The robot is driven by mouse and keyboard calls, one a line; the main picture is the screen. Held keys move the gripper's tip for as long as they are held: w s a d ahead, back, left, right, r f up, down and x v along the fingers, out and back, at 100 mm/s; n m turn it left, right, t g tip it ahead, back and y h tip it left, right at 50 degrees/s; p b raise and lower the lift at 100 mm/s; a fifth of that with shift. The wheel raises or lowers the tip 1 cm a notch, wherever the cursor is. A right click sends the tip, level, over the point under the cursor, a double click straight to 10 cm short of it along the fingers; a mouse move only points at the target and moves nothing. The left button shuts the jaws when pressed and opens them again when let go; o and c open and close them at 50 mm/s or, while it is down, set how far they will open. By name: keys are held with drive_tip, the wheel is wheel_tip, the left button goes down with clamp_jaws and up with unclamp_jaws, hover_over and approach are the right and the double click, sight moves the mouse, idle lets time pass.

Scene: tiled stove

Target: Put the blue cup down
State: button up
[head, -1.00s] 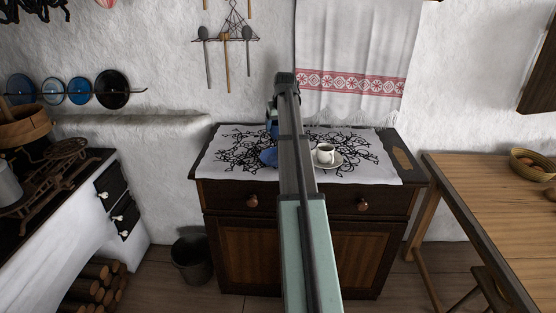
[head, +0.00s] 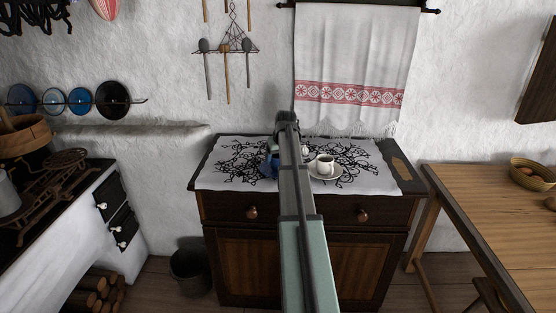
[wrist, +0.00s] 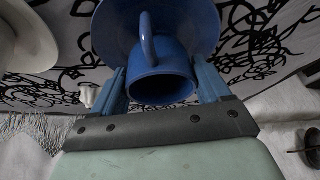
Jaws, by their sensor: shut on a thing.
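The blue cup (wrist: 160,68) is between the two fingers of my gripper (wrist: 162,80) in the wrist view, with its handle toward the camera. My gripper is shut on it. A blue saucer (wrist: 112,22) shows directly behind the cup. I cannot tell whether the cup touches it. In the head view my arm hides most of the cup and saucer; a blue part (head: 268,166) shows just left of the arm, over the cloth-covered cabinet top.
A white cup (head: 325,164) stands on a white saucer (head: 338,174) just right of my arm. The patterned white cloth (head: 218,180) covers the cabinet top, with free room at its left and right. A wooden table (head: 480,200) is at the right, a stove at the left.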

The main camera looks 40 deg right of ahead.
drive_tip(key=shift+f, duration=0.35)
drive_tip(key=shift+f, duration=0.1)
drive_tip(key=o, duration=1.1)
drive_tip(key=v, duration=1.2)
